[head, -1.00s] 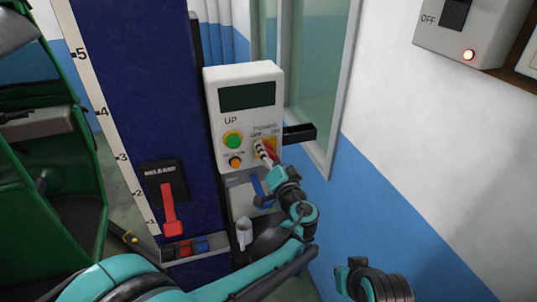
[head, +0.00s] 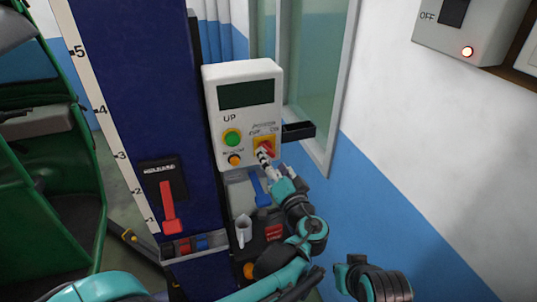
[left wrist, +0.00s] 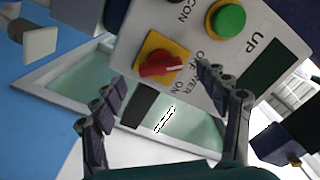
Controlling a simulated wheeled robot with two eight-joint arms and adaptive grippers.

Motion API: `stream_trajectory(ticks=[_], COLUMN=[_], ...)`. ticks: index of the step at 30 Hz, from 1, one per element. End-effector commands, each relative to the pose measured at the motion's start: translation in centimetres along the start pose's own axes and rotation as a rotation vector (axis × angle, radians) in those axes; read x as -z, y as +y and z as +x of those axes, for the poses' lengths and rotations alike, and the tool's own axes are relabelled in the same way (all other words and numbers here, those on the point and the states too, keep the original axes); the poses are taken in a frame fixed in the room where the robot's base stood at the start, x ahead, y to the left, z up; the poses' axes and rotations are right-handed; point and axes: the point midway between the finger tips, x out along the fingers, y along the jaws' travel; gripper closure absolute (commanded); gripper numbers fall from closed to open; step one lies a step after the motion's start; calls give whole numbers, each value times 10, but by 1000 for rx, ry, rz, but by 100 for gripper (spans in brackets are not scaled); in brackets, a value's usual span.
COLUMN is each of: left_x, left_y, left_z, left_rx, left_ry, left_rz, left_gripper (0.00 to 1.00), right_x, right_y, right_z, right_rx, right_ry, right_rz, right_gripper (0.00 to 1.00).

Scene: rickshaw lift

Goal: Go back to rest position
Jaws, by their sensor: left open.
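My left gripper (head: 264,154) is open in front of the control box (head: 246,95). It is close to the red rotary knob (head: 268,149) on its yellow plate and partly covers it in the head view. In the left wrist view my left gripper (left wrist: 162,88) has its fingers spread. The red knob (left wrist: 163,65) shows clear between and beyond them, with nothing held. The green button (left wrist: 228,19) is near it. A teal and dark part of my right arm shows at the lower right of the head view; its gripper is not seen.
The blue lift column (head: 140,90) with a red lever (head: 169,210) stands left of the box. The green rickshaw (head: 40,160) is far left. A wall switch box (head: 470,30) is at upper right, beside open space.

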Motion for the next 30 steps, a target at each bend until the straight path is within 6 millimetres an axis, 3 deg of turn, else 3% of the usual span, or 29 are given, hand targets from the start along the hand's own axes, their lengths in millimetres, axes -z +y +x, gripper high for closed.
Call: stream_trajectory(ticks=[6, 22, 26, 29, 30], left_x=[0, -7, -54, -123, -155], left_y=[0, -2, -14, -26, -30], left_z=[-24, -24, -14, -13, -18], left_rx=[-1, -6, -53, -137, -180], left_ry=[0, -16, -128, -287, -359], left_rz=[0, -2, -13, -47, -69], left_gripper=[26, 26, 26, 26, 26], right_x=[0, -1, -7, -15, -19], right_y=[0, 0, 0, 0, 0], right_z=[0, 1, 10, 21, 26], right_rx=[0, 0, 0, 0, 0], right_ry=[0, 0, 0, 0, 0], right_rz=[0, 0, 0, 0, 0], right_gripper=[100, 100, 100, 100, 100])
